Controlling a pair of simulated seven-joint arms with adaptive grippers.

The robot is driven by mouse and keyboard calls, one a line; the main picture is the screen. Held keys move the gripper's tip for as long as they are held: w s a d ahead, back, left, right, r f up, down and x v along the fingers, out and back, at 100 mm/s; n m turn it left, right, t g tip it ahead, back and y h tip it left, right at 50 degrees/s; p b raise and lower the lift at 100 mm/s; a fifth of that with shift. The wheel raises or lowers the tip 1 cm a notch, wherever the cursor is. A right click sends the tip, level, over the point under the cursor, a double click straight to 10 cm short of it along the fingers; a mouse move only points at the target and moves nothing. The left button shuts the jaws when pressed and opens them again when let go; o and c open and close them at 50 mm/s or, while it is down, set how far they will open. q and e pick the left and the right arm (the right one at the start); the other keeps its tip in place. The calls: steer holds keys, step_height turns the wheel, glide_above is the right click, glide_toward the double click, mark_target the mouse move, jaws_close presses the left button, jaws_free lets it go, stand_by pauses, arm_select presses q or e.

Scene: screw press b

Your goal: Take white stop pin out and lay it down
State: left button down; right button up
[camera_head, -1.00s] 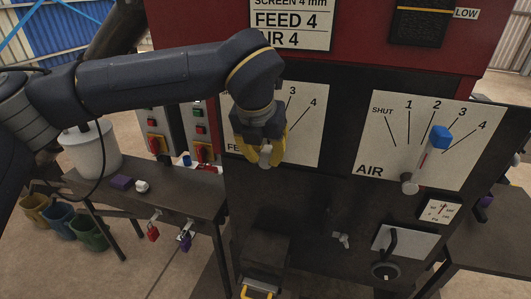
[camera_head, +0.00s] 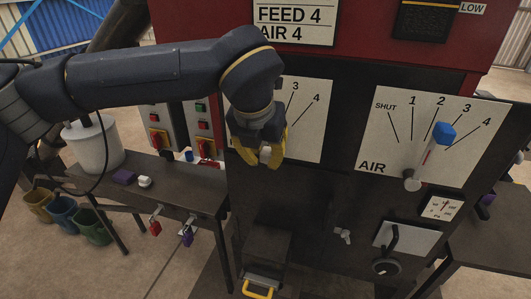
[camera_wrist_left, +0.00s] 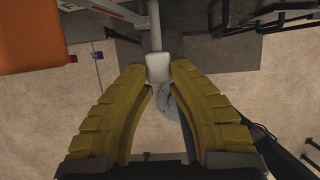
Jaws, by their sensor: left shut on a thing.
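My left gripper (camera_head: 264,160) hangs with its yellow fingers pointing down, in front of the FEED plate (camera_head: 307,120). It is shut on a small white block, which I take for the head of the white stop pin (camera_wrist_left: 158,67). In the left wrist view the block sits between the fingertips. A pale grey rod (camera_wrist_left: 154,25) runs from it toward the top of the picture. I cannot tell whether the pin's far end is still in a hole. The arm and gripper hide the left part of the FEED plate. My right gripper is not in view.
An AIR plate (camera_head: 380,140) with a blue-handled lever (camera_head: 444,134) is at the right. An orange part (camera_wrist_left: 30,35) lies close to the fingers.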

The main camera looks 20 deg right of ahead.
arm_select(q)
steer(key=shift+s+a, duration=0.2)
steer(key=shift+s, duration=0.05)
stand_by(0.4)
steer(key=shift+s+a, duration=0.3)
steer(key=shift+s, duration=0.2)
steer(key=shift+s+a, duration=0.3)
steer(key=shift+s, duration=0.2)
steer(key=shift+a, duration=0.1)
